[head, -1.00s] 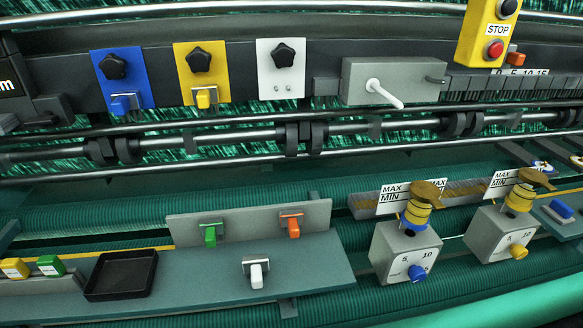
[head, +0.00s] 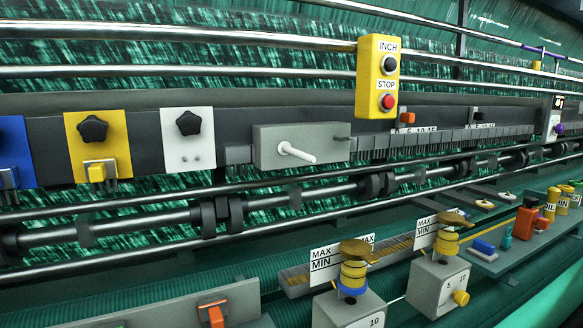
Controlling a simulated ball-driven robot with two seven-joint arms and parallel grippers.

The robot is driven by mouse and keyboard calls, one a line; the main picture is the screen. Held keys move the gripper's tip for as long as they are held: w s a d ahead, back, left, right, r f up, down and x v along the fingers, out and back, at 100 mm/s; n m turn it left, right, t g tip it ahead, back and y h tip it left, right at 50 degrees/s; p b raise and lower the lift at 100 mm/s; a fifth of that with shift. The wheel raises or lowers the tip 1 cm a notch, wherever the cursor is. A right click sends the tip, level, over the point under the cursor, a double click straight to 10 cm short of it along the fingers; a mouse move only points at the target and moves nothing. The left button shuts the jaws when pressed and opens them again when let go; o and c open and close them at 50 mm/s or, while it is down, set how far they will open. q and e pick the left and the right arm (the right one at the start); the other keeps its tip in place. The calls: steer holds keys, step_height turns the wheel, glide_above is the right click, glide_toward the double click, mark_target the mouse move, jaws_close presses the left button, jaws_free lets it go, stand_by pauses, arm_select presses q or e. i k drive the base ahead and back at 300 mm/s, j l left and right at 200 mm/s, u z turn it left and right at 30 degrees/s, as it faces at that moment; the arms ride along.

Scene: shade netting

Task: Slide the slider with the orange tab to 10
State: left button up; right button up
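The slider's orange tab (head: 407,118) stands on the dark rail right of the yellow control box, in the upper middle of the head view. The strip's left end is close to the yellow box. Neither of my grippers shows in the view.
The yellow INCH/STOP box (head: 378,77) hangs just left of the slider and stands out from the rail. A grey box with a white lever (head: 295,150) is farther left. A second slider with a dark tab (head: 478,116) sits to the right. Chrome rollers run below.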

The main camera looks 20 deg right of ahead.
mark_target(402, 118)
steer(key=z, duration=1.45)
steer(key=i+l, duration=0.1)
steer(key=l, duration=0.25)
